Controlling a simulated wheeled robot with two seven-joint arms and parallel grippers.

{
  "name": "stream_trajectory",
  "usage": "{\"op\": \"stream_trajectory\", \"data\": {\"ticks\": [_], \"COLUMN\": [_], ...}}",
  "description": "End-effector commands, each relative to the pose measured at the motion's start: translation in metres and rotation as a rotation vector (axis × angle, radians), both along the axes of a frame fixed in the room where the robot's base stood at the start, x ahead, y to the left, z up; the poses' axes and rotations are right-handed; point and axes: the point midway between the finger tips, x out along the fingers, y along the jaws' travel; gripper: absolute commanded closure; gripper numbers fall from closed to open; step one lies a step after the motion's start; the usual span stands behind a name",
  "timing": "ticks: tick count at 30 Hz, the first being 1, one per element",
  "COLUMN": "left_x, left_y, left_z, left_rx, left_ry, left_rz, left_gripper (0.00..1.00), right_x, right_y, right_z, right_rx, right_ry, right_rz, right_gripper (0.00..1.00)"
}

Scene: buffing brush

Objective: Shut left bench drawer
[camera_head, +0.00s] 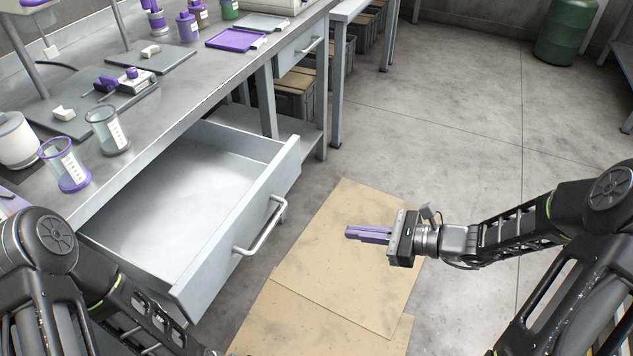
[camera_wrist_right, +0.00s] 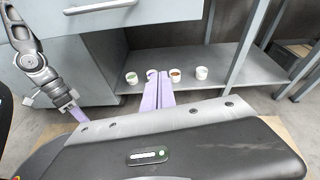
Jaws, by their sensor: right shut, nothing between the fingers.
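The left bench drawer (camera_head: 222,252) is pulled well out from the grey bench and looks empty inside. Its bar handle (camera_head: 262,228) is on the front panel. In the right wrist view a bar handle (camera_wrist_right: 100,6) shows at the top left. My right gripper (camera_head: 349,234) is shut and empty, with purple fingers pointing left toward the drawer front, apart from the handle. Its fingers also show in the right wrist view (camera_wrist_right: 158,78). My left gripper is outside the head view; its purple finger part (camera_wrist_right: 74,112) shows small at the left of the right wrist view.
The bench top (camera_head: 165,100) holds glass beakers (camera_head: 107,130), a purple tray (camera_head: 236,39) and bottles. A second drawer (camera_head: 300,50) farther along looks shut. Cardboard (camera_head: 345,270) lies on the floor. Small cups (camera_wrist_right: 201,73) stand on a low shelf (camera_wrist_right: 235,72). Floor at the right is open.

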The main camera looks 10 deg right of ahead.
Motion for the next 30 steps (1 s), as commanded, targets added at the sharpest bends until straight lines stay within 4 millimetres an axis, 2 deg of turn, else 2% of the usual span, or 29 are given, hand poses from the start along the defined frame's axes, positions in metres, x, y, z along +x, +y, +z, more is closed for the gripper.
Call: {"op": "stream_trajectory", "data": {"ticks": [1, 3, 7, 22, 26, 30], "left_x": [0.000, 0.000, 0.000, 0.000, 0.000, 0.000], "left_y": [0.000, 0.000, 0.000, 0.000, 0.000, 0.000], "left_z": [0.004, 0.004, 0.004, 0.004, 0.003, 0.002], "left_rx": [-0.001, -0.001, 0.000, 0.000, 0.000, 0.000], "left_ry": [-0.002, -0.002, -0.002, -0.002, -0.002, -0.002], "left_rz": [-0.002, -0.002, -0.002, -0.002, -0.002, -0.002], "left_gripper": [0.84, 0.84, 0.84, 0.84, 0.84, 0.84], "right_x": [0.010, 0.017, 0.019, 0.020, 0.027, 0.039], "right_y": [0.002, 0.002, 0.002, 0.008, 0.017, 0.035], "right_z": [0.028, 0.054, 0.078, 0.080, 0.080, 0.079], "right_rx": [0.097, 0.210, 0.315, 0.330, 0.330, 0.331], "right_ry": [-0.027, -0.054, -0.078, -0.073, -0.074, -0.073], "right_rz": [-0.027, -0.054, -0.062, -0.052, -0.051, -0.049], "right_gripper": [1.00, 1.00, 1.00, 1.00, 1.00, 1.00]}}
